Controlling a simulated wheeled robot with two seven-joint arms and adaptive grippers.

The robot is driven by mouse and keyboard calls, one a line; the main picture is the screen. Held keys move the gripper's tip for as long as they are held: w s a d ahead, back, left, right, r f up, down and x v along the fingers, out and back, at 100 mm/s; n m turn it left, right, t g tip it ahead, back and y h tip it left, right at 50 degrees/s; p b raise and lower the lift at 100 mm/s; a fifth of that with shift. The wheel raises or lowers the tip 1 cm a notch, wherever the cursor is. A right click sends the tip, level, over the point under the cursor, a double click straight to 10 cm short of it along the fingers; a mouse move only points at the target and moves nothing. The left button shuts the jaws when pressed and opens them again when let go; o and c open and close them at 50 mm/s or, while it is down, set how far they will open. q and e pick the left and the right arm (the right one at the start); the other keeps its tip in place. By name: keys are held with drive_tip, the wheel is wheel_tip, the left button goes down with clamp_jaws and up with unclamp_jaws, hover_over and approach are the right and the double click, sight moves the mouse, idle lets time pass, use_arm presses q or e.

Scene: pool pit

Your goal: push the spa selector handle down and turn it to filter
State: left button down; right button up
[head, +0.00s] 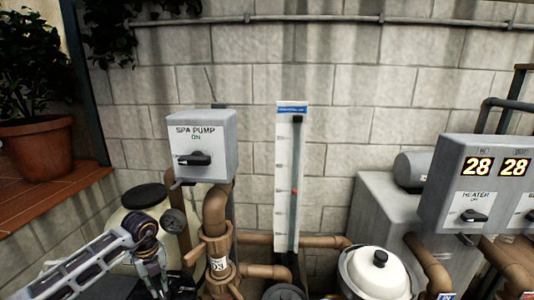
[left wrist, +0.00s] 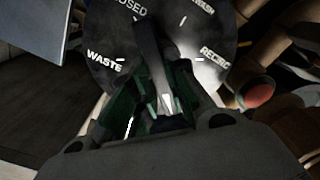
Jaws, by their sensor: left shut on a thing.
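In the left wrist view the selector's dark round dial (left wrist: 105,40) has white lettering: WASTE at left, RECIRC at right, and a partly cut-off word ending in "OSED" at the top. The black selector handle (left wrist: 150,45) lies across the dial, its upper end toward that top word. My left gripper (left wrist: 165,95) is shut on the handle, with a greenish finger on each side. In the head view my left gripper (head: 152,282) is at the lower left, pointing down. I cannot make out the handle or dial there. My right gripper is not in view.
A grey SPA PUMP box (head: 203,145) reading ON stands above brown pipes (head: 215,210), right of my left gripper. A cream tank (head: 130,218) with a black lid is behind it. A gauge (head: 290,175), white-lidded pot (head: 376,268) and heater panel (head: 470,185) stand farther right.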

use_arm(q)
drive_tip(key=m+b, duration=0.1)
drive_tip(key=m, duration=0.3)
drive_tip(key=shift+f+m+b, duration=0.15)
drive_tip(key=shift+m+b, duration=0.15)
drive_tip(key=shift+m, duration=0.1)
drive_tip(key=shift+m+b, duration=0.8)
drive_tip(key=shift+m, duration=1.4)
drive_tip(key=c, duration=1.3)
unclamp_jaws()
drive_tip(key=shift+r+p, duration=2.05)
drive_tip(key=shift+r, duration=1.6)
